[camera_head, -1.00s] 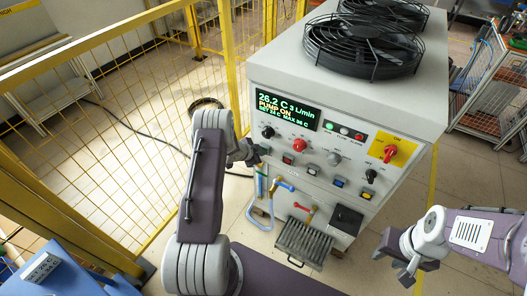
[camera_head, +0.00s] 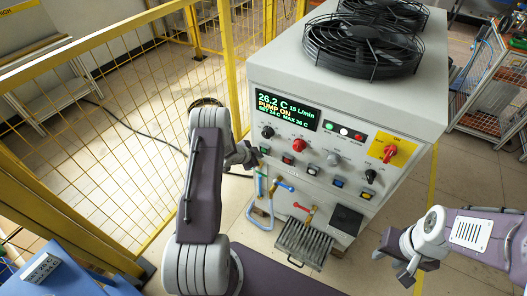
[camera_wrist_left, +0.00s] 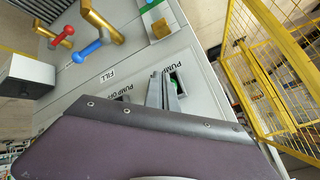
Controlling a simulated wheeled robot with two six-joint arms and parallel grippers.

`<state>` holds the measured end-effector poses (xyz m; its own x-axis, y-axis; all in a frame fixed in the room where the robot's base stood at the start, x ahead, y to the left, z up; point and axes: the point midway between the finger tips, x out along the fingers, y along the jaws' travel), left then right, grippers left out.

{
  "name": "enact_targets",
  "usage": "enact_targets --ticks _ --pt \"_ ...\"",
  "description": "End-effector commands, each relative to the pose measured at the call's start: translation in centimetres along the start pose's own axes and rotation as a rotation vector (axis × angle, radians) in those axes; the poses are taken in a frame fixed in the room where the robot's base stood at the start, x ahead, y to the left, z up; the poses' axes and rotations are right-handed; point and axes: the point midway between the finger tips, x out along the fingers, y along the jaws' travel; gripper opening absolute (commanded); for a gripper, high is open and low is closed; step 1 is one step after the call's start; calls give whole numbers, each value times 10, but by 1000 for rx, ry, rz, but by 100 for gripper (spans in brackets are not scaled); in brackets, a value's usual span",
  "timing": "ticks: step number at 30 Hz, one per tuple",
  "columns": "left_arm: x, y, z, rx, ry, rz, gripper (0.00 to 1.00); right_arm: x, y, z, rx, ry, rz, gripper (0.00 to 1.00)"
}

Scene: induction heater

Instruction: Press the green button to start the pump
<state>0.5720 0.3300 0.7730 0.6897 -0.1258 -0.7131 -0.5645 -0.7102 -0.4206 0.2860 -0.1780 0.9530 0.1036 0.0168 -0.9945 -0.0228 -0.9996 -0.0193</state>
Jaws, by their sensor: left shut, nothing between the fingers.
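The grey heater cabinet (camera_head: 345,105) stands in the middle of the head view. Its display (camera_head: 288,110) reads 26.2 C, 15 L/min and PUMP ON. My left gripper (camera_head: 256,156) is shut and empty at the cabinet's front left. In the left wrist view its fingers (camera_wrist_left: 163,92) are at the panel beside the PUMP ON label.
Black fans (camera_head: 362,45) sit on top. A red rotary switch (camera_head: 389,152) is on the panel. Below are blue (camera_head: 282,187) and red-handled (camera_head: 303,206) valves and a grate (camera_head: 303,243). A yellow mesh fence (camera_head: 120,110) stands at left.

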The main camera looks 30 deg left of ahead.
Motion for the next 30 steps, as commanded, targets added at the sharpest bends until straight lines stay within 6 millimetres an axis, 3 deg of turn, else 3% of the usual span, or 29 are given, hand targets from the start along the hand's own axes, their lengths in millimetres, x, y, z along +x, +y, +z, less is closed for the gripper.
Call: enact_targets --ticks 16,30 --pt "-33 24 24 -2 -1 1 0 -6 0 -1 0 0 0 36" --pt "-35 25 26 -1 -1 0 0 -6 0 -1 0 0 0 36"
